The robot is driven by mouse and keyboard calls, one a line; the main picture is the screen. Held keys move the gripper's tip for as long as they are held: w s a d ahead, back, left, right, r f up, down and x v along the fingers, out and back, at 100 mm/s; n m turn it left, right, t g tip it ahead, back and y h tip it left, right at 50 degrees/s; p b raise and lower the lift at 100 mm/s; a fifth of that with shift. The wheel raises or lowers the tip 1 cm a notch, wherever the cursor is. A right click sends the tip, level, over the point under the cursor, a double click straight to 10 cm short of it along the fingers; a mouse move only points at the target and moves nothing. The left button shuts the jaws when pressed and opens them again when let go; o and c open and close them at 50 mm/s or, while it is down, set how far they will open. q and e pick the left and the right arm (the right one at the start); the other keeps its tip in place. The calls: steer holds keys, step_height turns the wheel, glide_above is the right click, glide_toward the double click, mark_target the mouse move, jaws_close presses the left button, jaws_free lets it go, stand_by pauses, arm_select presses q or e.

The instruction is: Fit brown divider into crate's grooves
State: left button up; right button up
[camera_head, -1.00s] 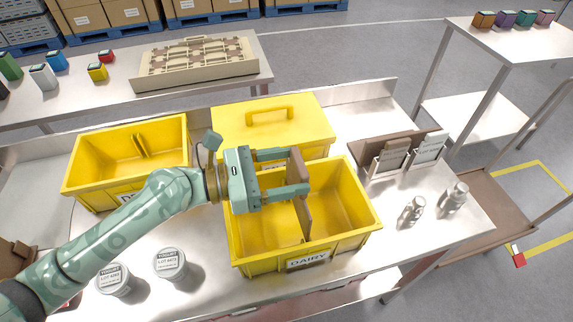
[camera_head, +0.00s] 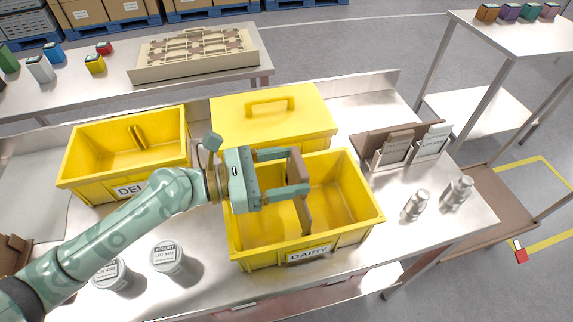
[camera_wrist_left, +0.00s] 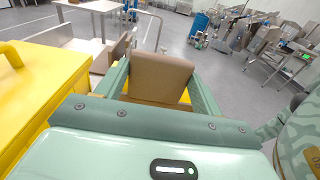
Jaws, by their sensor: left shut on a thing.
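The brown divider (camera_head: 303,206) stands upright inside the yellow crate labelled DAIRY (camera_head: 360,228), crosswise near its middle. My left gripper (camera_head: 299,172) is over the crate and shut on the divider's upper part. In the left wrist view the divider (camera_wrist_left: 158,77) sits between the two fingers. The divider's lower edge seems down in the crate, but I cannot tell whether it sits in the grooves. My right gripper is not in view.
A yellow lid with a handle (camera_head: 232,120) lies behind the crate. A second yellow crate (camera_head: 90,182) stands at left. Yogurt tubs (camera_head: 168,257) are at front left. Metal shakers (camera_head: 417,203) and card holders (camera_head: 390,150) are at right.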

arm_select(q)
step_height(320, 180, down, 6)
steer(key=b, duration=0.3)
steer(key=shift+r+b, duration=0.2)
steer(key=shift+b, duration=0.2)
steer(key=o, duration=1.5)
steer(key=shift+c, duration=0.2)
step_height(320, 180, up, 3)
steer(key=shift+r+p, duration=0.1)
steer(key=shift+p, duration=0.8)
steer(key=s+r+p, duration=0.9)
steer(key=s+p, duration=0.2)
steer(key=s, duration=0.3)
steer(key=shift+d+r+p, duration=0.35)
steer(key=shift+r, duration=0.05)
